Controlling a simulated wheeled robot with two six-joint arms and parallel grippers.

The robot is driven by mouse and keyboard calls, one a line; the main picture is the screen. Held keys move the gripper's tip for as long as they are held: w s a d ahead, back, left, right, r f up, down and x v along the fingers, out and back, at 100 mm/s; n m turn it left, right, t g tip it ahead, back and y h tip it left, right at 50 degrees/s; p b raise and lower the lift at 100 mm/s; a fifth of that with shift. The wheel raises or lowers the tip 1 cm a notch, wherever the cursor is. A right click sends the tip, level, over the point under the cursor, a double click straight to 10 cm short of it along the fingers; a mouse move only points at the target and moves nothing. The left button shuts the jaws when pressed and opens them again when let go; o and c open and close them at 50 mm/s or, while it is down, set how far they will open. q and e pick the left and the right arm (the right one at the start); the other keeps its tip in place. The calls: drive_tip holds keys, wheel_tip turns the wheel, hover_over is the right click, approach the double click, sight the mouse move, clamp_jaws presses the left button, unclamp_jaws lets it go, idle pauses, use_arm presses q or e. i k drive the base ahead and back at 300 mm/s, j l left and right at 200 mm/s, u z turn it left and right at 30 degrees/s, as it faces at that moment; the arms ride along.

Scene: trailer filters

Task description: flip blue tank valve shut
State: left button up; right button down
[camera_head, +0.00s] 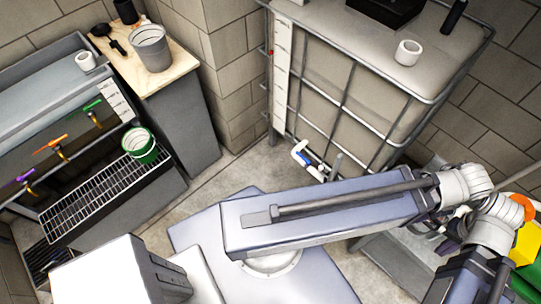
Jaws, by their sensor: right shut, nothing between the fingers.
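The blue tank valve (306,158) is a small blue handle on a white fitting low on the front of the caged tank (326,68). It is small in the head view, so its exact handle angle is hard to tell. My right arm lies across the picture in front of the tank, its long link below the valve. My right gripper (470,280) is at the lower right, folded back beyond the white wrist joints. It is shut and empty, well apart from the valve, and its fingertips are hard to make out. My left gripper is not in view.
On the left is a bench with purple, orange and green valve handles (92,105), a grate (100,203) and a green-banded cup (140,146). A metal bucket (151,48) stands on a wooden top. A white cup (408,52) sits on the tank. Floor (215,178) left of the valve is clear.

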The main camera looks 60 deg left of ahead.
sight(303, 158)
drive_tip(key=u, duration=1.45)
drive_tip(key=i+j, duration=0.4)
